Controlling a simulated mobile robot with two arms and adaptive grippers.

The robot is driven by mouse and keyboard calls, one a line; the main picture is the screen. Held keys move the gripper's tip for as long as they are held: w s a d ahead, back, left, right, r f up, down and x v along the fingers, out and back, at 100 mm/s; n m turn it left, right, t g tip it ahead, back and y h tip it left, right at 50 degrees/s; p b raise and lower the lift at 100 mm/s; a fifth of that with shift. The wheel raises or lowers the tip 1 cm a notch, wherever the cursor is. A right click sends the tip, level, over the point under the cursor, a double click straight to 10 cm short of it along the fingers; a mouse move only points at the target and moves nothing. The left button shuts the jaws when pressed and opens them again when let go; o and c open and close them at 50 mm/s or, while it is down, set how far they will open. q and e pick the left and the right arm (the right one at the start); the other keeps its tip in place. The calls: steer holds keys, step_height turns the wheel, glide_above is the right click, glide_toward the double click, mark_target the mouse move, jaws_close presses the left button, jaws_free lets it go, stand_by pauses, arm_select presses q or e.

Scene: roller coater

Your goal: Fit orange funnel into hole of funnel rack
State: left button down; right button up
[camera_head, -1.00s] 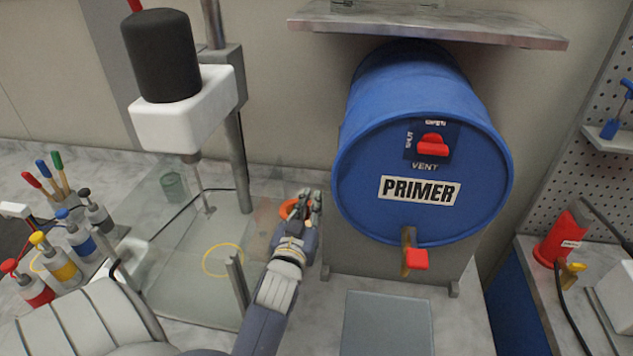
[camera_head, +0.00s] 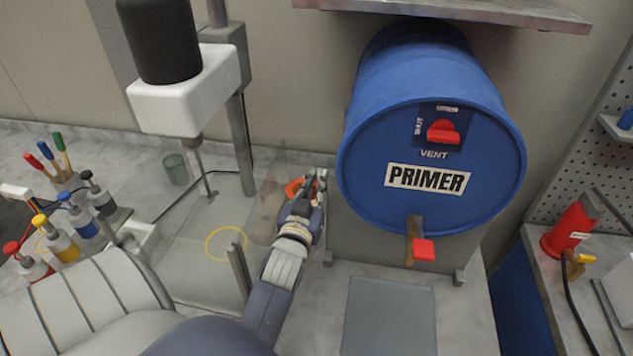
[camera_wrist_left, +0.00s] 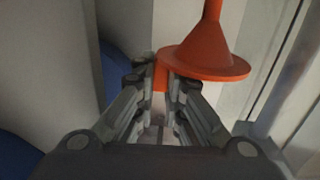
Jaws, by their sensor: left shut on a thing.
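The orange funnel (camera_head: 295,188) shows small in the head view, partly hidden by my left gripper (camera_head: 316,184), left of the blue drum. In the left wrist view the funnel (camera_wrist_left: 205,62) has a wide rim and a narrow part toward the picture top. My left gripper (camera_wrist_left: 160,80) is shut on a small orange piece at the funnel's side. The funnel appears held off the counter, though its exact height is unclear. I cannot make out the funnel rack or its hole in either view. My right gripper is not in view.
The blue PRIMER drum (camera_head: 430,178) on its grey stand (camera_head: 372,248) is close right of the gripper. A clear-walled mixer station (camera_head: 200,245) with a grey post (camera_head: 240,272) is to the left. A grey plate (camera_head: 390,315) lies bare in front.

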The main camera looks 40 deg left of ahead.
arm_select(q)
step_height(320, 180, down, 5)
steer(key=b, duration=0.3)
steer(key=shift+f, duration=0.15)
steer(key=shift+p, duration=0.45)
stand_by(1.7)
steer(key=shift+f+b, duration=0.45)
steer(key=shift+f, duration=0.15)
steer(key=shift+f+b, duration=1.15)
steer(key=shift+f, duration=0.45)
steer(key=c, duration=1.6)
jaws_free()
